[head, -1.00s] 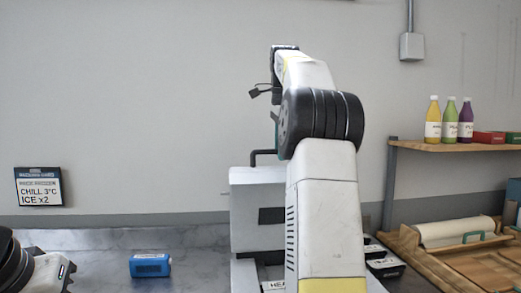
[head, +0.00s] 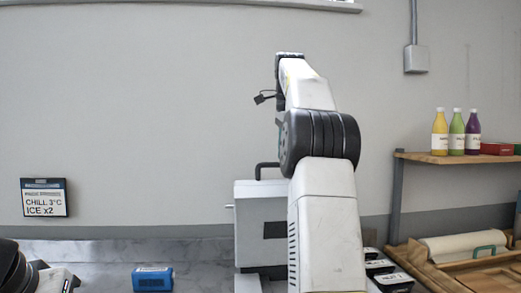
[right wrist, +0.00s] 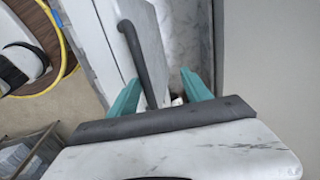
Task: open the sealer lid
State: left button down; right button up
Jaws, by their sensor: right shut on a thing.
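The sealer is a white box (head: 262,222) on the counter in the head view, partly hidden behind my right arm. A black bar handle (head: 267,166) shows at its top. In the right wrist view the dark handle (right wrist: 137,50) runs down toward my right gripper (right wrist: 160,78), between its two teal fingers. The gripper is shut on the handle, though the exact contact is hard to see. White panels of the sealer (right wrist: 95,48) show beside it. I cannot tell any gap at the lid. In the head view only part of my left arm shows at the lower left, without its gripper.
A blue box (head: 152,279) sits on the counter left of the sealer. Black containers (head: 394,281) and a wooden board with a roll (head: 462,246) lie at the right. Bottles (head: 456,132) stand on a shelf (head: 445,157). Counter around the blue box is clear.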

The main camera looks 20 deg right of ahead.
jog(key=s+a+r, duration=0.3)
jog(key=s+a, duration=0.5)
jog(key=s, duration=0.5)
jog(key=shift+s+r, duration=0.15)
jog(key=shift+s, duration=0.25)
jog(key=shift+a, duration=0.1)
jog(key=s+a+f+n+t+y, duration=0.1)
jog(key=s+a+f+n, duration=0.2)
jog(key=f+n, duration=0.4)
jog(key=s+a+f+n+t, duration=0.1)
jog(key=s+a+f+n, duration=0.2)
jog(key=f+n, duration=0.4)
jog(key=s+a+f+n+t+y, duration=0.1)
jog(key=s+a+f+n+t, duration=0.1)
jog(key=s+a+f+n, duration=0.2)
notch_tip(320, 180, down, 8)
jog(key=a+n, duration=0.1)
jog(key=n, duration=0.2)
jog(key=shift+a+r+y, duration=0.15)
jog(key=shift+a+y, duration=0.05)
jog(key=shift+y, duration=0.1)
